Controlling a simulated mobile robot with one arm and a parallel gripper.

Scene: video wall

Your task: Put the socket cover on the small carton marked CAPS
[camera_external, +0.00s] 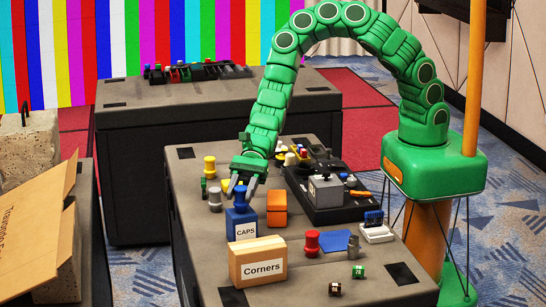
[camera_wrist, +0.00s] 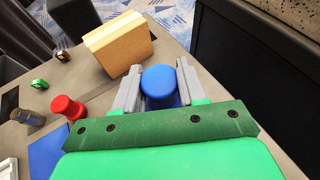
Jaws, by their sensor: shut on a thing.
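A blue round-topped piece, which I take to be the socket cover (camera_external: 240,194), is between the fingers of my gripper (camera_external: 242,186). Its round top (camera_wrist: 159,79) shows in the wrist view, with a grey finger on each side. My gripper is shut on it. The small blue carton marked CAPS (camera_external: 241,226) stands upright directly below. The cover is at the carton's top; I cannot tell whether it rests there or is just above. In the wrist view the carton is mostly hidden under the cover and gripper.
A tan box marked Corners (camera_external: 262,264) stands just in front of the carton. An orange box (camera_external: 277,208) is to the right, and a red spool-shaped piece (camera_external: 312,243) and blue sheet (camera_external: 335,241) lie nearer right. Yellow (camera_external: 210,167) and grey (camera_external: 215,199) pieces stand left.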

